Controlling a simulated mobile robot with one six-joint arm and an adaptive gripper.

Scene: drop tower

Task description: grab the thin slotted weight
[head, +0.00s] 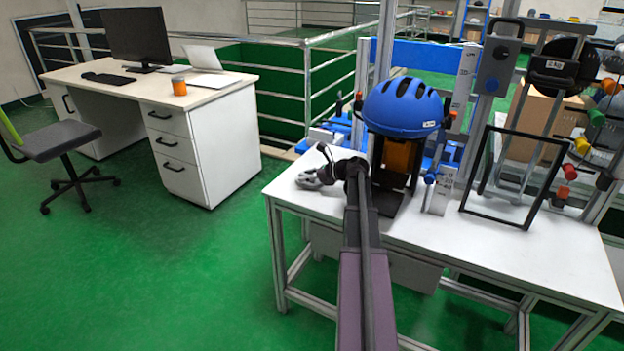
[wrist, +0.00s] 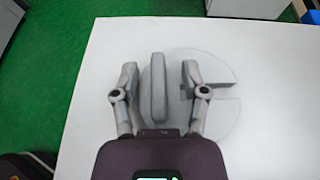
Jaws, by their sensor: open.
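The thin slotted weight (wrist: 215,112) is a pale grey disc lying flat on the white table in the wrist view, with a slot opening to the right. A raised grey bar (wrist: 157,85) stands over the disc's left part and looks like a grip on it. My gripper (wrist: 159,72) is open, with one finger on each side of the bar. Gaps show between both fingers and the bar. In the head view my gripper (head: 318,178) is low over the table's left end, and my arm hides most of the weight there.
The white table (head: 480,255) carries a drop tower with a blue helmet (head: 400,105) just right of my gripper. A black frame (head: 515,175) stands farther right. The table's left edge is close by. A desk (head: 195,110) and chair (head: 60,147) stand apart at left.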

